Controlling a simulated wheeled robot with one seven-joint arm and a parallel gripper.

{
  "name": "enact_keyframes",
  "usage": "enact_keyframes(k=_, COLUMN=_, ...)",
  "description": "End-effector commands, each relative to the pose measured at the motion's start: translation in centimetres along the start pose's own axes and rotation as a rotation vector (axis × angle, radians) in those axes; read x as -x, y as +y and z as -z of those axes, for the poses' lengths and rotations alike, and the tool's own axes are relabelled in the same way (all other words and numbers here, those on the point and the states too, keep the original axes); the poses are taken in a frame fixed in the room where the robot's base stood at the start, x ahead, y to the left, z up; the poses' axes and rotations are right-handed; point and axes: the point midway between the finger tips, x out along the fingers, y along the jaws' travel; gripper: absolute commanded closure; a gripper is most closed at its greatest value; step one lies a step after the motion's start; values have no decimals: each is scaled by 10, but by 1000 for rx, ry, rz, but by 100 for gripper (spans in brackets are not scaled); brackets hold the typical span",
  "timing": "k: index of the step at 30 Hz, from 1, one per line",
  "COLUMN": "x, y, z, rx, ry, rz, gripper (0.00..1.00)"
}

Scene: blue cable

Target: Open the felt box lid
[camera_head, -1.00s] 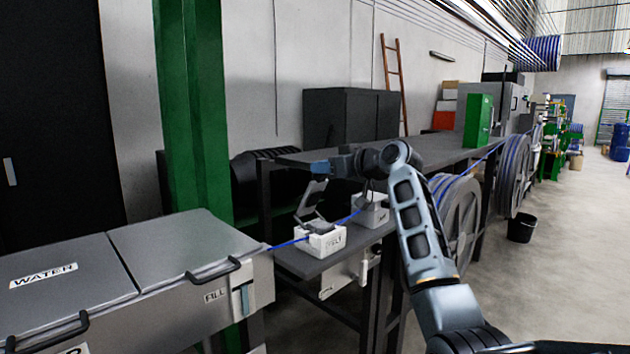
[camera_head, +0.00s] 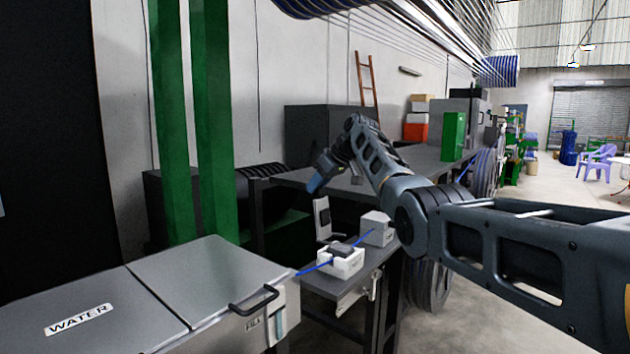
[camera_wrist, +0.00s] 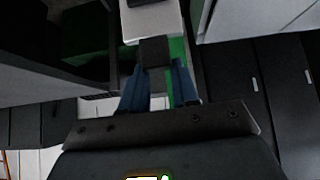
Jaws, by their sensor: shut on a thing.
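The white felt box (camera_head: 341,264) sits on the low grey shelf, with dark felt showing in its top. A pale upright panel (camera_head: 321,231), which looks like its lid, stands behind it with a dark patch on its face. My gripper (camera_head: 315,186) is above and behind the box, its blue fingers pointing down just above the panel. In the wrist view, my gripper (camera_wrist: 159,88) is shut on a small dark block (camera_wrist: 155,52) at its fingertips. A white surface (camera_wrist: 150,20) lies beyond the block. I cannot tell whether they are joined.
A blue cable (camera_head: 314,269) runs from the grey water tank (camera_head: 215,275) through the box towards a second white box (camera_head: 377,230). A dark bench (camera_head: 405,162) stands behind, and green posts (camera_head: 210,125) at left.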

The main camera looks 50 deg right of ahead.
Motion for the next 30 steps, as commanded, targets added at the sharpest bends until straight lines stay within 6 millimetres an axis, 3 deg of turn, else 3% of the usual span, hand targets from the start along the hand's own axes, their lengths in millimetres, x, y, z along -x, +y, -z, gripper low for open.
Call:
enact_keyframes(k=3, x=-7, y=-1, z=-11, rx=-6, ry=-49, rz=8, gripper=100)
enact_keyframes(k=19, x=-9, y=-2, z=-14, rx=-6, ry=-72, rz=10, gripper=100)
enact_keyframes(k=20, x=-9, y=-2, z=-14, rx=-6, ry=-72, rz=10, gripper=68)
enact_keyframes(k=27, x=-6, y=-1, z=-11, rx=-5, ry=-66, rz=8, gripper=45)
enact_keyframes(k=30, x=-5, y=-1, z=-9, rx=-4, ry=-62, rz=6, gripper=45)
